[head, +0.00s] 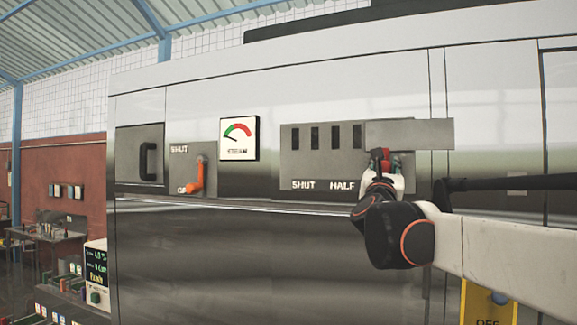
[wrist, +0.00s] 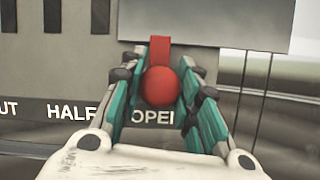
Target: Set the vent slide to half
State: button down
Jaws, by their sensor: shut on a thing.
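The vent slide is a grey plate (head: 410,134) at the right of the slotted vent panel (head: 300,160), sticking out past the panel's right edge. Several dark slots show uncovered to its left. Its red knob (wrist: 160,87) hangs below the plate on a red tab. My gripper (wrist: 162,92) is shut on the red knob, with a teal-padded finger on each side. In the wrist view the knob is above the OPEN label (wrist: 152,117), whose last letter is partly hidden. The HALF label (head: 342,187) is to the left, and SHUT (head: 303,185) further left.
Left of the panel are a gauge (head: 239,139) with its needle, an orange lever (head: 196,178) and a dark handle (head: 148,161). A ledge (head: 250,204) runs below the panel. A yellow sign (head: 488,305) is at the lower right, partly behind my arm.

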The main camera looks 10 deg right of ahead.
jog(key=w+a, duration=0.2)
jog(key=a, duration=0.1)
jog(key=w+a, duration=0.2)
jog(key=a, duration=0.1)
jog(key=w+a+b, duration=0.1)
jog(key=w+a, duration=0.1)
jog(key=a, duration=0.1)
jog(key=shift+w+a, duration=0.25)
jog(key=c, duration=1.2)
grip_release()
jog(key=v, duration=1.2)
